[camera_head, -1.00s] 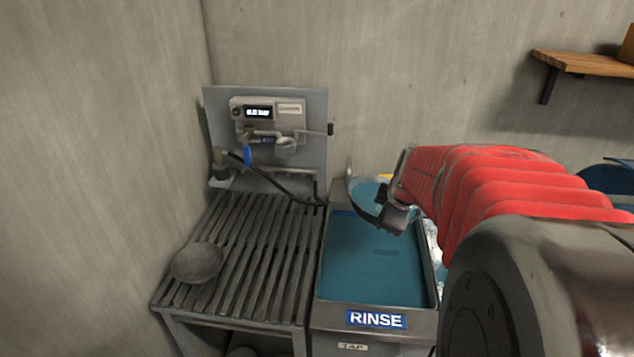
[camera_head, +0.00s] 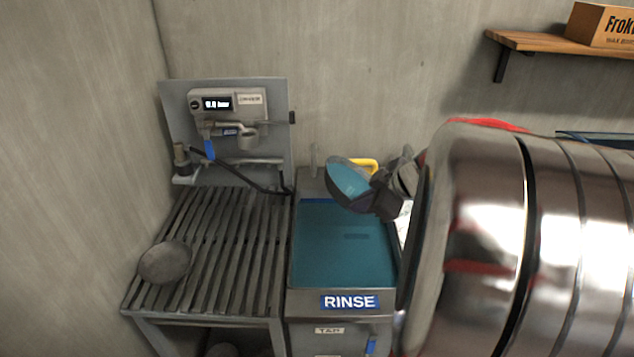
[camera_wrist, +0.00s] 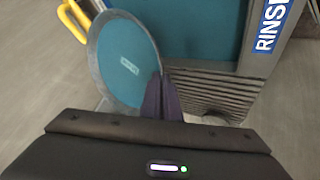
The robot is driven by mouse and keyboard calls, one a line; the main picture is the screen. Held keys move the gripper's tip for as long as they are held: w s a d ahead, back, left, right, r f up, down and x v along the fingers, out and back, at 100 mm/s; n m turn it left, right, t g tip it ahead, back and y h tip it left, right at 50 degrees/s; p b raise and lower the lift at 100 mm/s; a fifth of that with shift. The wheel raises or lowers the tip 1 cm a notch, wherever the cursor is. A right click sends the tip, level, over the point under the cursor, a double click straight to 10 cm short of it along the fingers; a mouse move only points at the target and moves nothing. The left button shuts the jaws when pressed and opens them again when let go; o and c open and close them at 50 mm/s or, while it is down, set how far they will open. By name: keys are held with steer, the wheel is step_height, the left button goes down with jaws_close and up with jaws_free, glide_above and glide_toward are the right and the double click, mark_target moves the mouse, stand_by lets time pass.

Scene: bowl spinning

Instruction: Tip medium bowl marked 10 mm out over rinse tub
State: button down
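A grey-rimmed bowl (camera_head: 348,182) with a teal inside hangs steeply tilted above the back part of the rinse tub (camera_head: 308,285). In the wrist view the bowl (camera_wrist: 112,68) fills the upper left, with a small label on its inside too blurred to read. My gripper (camera_head: 386,203) is shut on the bowl's rim; its dark fingers (camera_wrist: 160,100) pinch the rim in the wrist view. The tub also shows in the wrist view (camera_wrist: 205,30). Teal shows across the tub; I cannot tell whether the bowl still holds liquid.
A slatted rack (camera_head: 215,250) stands left of the tub, with a dark bowl (camera_head: 165,262) on it. Behind it is a panel with a gauge box (camera_head: 228,103) and a hose. A yellow handle (camera_head: 366,165) shows behind the held bowl. A wooden shelf (camera_head: 540,42) is at upper right.

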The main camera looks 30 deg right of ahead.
steer(key=shift+s+d+f+m+t+y, duration=0.4)
steer(key=shift+d+m+t+y, duration=0.15)
steer(key=shift+t+y, duration=0.35)
steer(key=shift+s+d+f+m+t+y, duration=0.3)
steer(key=shift+d+m+t+y, duration=0.2)
steer(key=shift+t+y, duration=0.35)
steer(key=shift+f, duration=0.1)
